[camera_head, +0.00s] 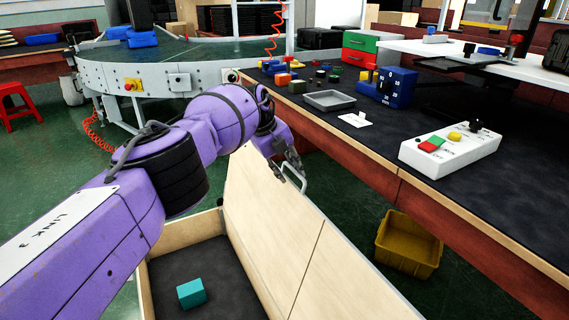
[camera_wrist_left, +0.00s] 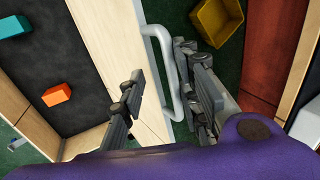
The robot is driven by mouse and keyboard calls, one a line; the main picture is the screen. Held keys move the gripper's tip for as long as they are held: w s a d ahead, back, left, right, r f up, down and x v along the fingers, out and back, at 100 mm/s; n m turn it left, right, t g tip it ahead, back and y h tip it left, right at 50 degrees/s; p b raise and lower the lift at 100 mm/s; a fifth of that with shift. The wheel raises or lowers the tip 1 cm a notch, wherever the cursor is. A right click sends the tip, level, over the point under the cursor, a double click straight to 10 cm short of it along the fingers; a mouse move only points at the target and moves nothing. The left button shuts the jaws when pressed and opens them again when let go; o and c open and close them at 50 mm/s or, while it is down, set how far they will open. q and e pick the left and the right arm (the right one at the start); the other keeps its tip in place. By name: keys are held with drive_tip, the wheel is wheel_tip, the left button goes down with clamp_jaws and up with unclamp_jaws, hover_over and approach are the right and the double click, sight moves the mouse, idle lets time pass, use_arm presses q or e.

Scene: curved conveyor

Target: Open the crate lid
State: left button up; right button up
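The wooden crate (camera_head: 180,238) stands low in front of the workbench, with its lid (camera_head: 270,225) raised and tilted toward the bench. Its dark interior shows a teal block (camera_head: 191,293); the left wrist view also shows an orange block (camera_wrist_left: 57,95) inside. A pale metal handle (camera_head: 294,180) sits at the lid's edge. My left gripper (camera_head: 284,170) is at this handle. In the left wrist view, its fingers are apart, one on each side of the handle (camera_wrist_left: 168,75), with visible gaps. My right gripper is not in view.
The dark-topped workbench (camera_head: 400,140) runs along the right, close to the lid, bearing a white button box (camera_head: 450,150) and a grey tray (camera_head: 330,100). A yellow bin (camera_head: 408,245) is under its edge. The curved conveyor (camera_head: 175,65) is behind my arm.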

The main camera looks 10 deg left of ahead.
use_arm(q)
drive_tip(key=v, duration=1.2)
